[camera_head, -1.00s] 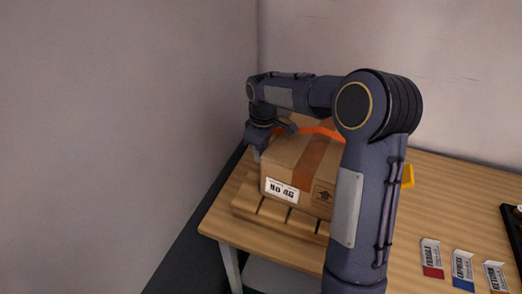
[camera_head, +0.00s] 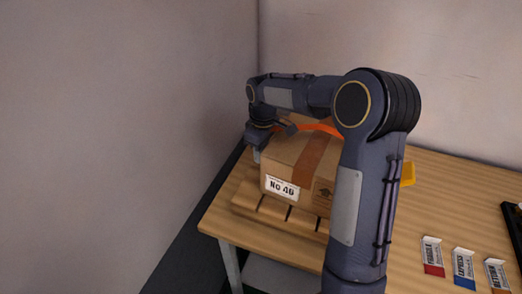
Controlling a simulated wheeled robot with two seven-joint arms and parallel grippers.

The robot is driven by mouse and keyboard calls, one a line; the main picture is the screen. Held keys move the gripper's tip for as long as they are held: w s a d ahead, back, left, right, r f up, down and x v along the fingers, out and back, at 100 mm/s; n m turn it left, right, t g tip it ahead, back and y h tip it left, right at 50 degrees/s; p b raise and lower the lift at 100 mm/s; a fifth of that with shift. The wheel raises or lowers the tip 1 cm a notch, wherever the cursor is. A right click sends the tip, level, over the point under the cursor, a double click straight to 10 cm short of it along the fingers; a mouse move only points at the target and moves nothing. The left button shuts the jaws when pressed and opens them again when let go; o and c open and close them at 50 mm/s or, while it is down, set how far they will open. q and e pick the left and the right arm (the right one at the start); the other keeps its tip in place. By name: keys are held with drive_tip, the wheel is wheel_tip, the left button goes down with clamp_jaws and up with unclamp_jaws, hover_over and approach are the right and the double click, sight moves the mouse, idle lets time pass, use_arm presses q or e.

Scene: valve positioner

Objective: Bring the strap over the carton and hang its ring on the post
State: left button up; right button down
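The cardboard carton (camera_head: 283,160) sits on a wooden pallet (camera_head: 245,200) at the table's near left corner. An orange strap (camera_head: 318,127) arches above the carton's top; its right part is hidden behind my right arm. My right gripper (camera_head: 258,146) is at the carton's far left edge, pointing down, near the strap's left end. Its fingers are too small and dark to tell whether they hold the strap or ring. A small pale piece (camera_head: 257,156) shows just below it; I cannot tell whether this is the post. The ring cannot be made out. My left gripper is not in view.
A yellow part (camera_head: 408,173) sticks out right of my arm. Several label cards, including a red one (camera_head: 432,257) and a blue one (camera_head: 463,269), lie at the lower right. A black tray edge (camera_head: 514,235) is at the far right. Walls stand left and behind.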

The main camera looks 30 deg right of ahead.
drive_tip(key=shift+f+b, duration=0.3)
drive_tip(key=shift+f, duration=0.25)
drive_tip(key=c, duration=1.2)
unclamp_jaws()
